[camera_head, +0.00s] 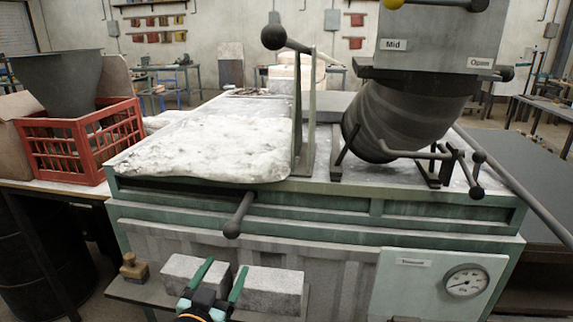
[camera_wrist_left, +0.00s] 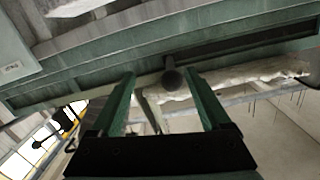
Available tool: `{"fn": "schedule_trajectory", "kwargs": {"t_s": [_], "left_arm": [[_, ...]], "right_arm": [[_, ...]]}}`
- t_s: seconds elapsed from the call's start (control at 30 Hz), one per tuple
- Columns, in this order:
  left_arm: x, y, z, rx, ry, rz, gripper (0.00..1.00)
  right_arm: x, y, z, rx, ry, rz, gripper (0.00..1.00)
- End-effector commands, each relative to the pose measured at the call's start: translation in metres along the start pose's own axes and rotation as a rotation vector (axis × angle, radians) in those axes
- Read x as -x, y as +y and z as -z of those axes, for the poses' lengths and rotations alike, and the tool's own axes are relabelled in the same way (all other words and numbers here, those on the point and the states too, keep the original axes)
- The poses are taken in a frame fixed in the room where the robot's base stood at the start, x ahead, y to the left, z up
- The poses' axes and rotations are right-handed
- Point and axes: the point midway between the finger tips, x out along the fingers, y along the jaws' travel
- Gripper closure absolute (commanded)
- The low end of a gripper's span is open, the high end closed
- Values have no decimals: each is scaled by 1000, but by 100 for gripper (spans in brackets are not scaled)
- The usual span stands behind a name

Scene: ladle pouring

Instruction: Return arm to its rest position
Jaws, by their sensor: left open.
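My left gripper (camera_head: 216,284) has green fingers and shows at the bottom of the head view, in front of the pale blocks on the low shelf. It is open and nothing shows between its fingers. In the left wrist view the two green fingers (camera_wrist_left: 162,95) stand apart, with the dark round knob of a bar (camera_wrist_left: 172,80) seen beyond them. The same bar with its knob (camera_head: 236,218) sticks out from the front of the green bench, above the gripper. My right gripper is not in view.
The green bench (camera_head: 440,208) carries a white crusted surface (camera_head: 215,150) and a tilted dark vessel (camera_head: 400,115). Grey blocks (camera_head: 270,291) and a small brass-coloured weight (camera_head: 134,268) sit on the front shelf. A red crate (camera_head: 70,150) stands left. A gauge (camera_head: 466,282) is at right.

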Motion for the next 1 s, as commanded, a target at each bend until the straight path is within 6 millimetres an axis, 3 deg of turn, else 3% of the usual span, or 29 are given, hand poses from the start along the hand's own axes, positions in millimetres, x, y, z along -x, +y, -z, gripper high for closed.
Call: {"fn": "schedule_trajectory", "kwargs": {"t_s": [0.03, 0.2, 0.3, 0.43, 0.5, 0.63, 0.87, 1.0], "left_arm": [[10, 6, -30, 8, -60, -18, 20], [66, 34, -140, 63, -284, -91, 20], [111, 48, -196, 99, -411, -127, 20], [167, 63, -248, 140, -544, -159, 20], [190, 68, -266, 156, -595, -170, 20], [216, 73, -283, 175, -646, -180, 20], [221, 74, -287, 179, -657, -182, 20], [221, 74, -287, 178, -657, -182, 33]], "right_arm": [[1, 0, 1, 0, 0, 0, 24], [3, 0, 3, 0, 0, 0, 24], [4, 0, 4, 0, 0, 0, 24], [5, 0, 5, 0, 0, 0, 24], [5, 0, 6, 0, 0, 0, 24], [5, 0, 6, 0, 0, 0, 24], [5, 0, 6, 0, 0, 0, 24], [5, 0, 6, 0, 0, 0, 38]]}}
